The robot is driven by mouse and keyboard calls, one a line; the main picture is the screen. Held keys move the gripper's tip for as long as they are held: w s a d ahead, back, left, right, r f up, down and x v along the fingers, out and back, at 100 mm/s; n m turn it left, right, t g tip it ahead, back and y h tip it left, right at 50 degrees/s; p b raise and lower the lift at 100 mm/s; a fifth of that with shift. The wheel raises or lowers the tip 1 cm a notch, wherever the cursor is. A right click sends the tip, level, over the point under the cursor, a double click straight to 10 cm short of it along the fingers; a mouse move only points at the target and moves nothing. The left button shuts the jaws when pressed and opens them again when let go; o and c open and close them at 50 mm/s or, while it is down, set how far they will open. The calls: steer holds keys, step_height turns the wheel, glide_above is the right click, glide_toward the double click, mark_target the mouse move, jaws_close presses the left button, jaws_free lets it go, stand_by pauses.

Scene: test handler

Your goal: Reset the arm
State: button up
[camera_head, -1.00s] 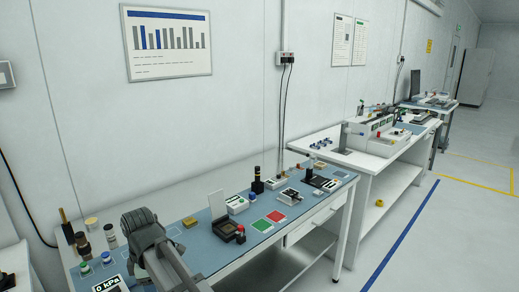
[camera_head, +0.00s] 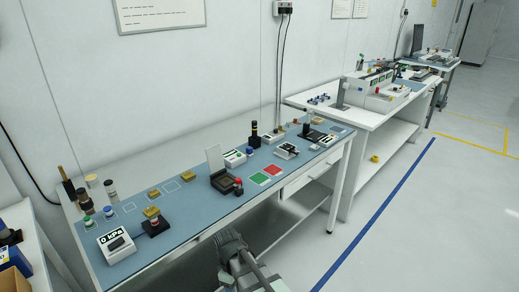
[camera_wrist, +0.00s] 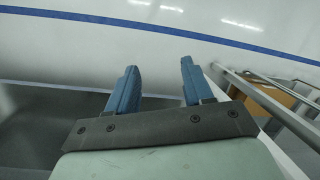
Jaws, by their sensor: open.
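My gripper (camera_wrist: 158,84) shows in the wrist view with its two blue fingers apart and nothing between them. Past the fingers is pale floor with a blue line. In the head view my arm is at the bottom centre, in front of the workbench (camera_head: 185,205) and below its top; the fingers cannot be made out there. On the bench's blue mat stand a dark test socket (camera_head: 224,181) with its pale lid raised, a box reading 0 kPa (camera_head: 116,247), and a dark block with a gold top (camera_head: 154,222).
A green pad (camera_head: 259,178) and a red pad (camera_head: 272,170) lie on the mat. Several bottles (camera_head: 85,200) stand at the bench's left end. A second bench (camera_head: 352,120) stands behind to the right. Floor (camera_head: 400,230) to the right is clear.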

steer(key=s+d+f+m+g, duration=0.2)
steer(key=s+d+f+m, duration=0.3)
steer(key=s+d+f, duration=0.45)
steer(key=s+d+f+m+g, duration=0.2)
steer(key=s+d+f+m, duration=0.4)
steer(key=d+f, duration=0.55)
steer(key=s+d+f+m, duration=0.1)
steer(key=s+d+f, duration=0.1)
steer(key=s, duration=0.3)
steer(key=s+d+f+m+y, duration=0.1)
steer(key=s+f, duration=0.2)
steer(key=s, duration=0.3)
steer(key=shift+d+f+g, duration=0.15)
steer(key=shift+d+g, duration=0.25)
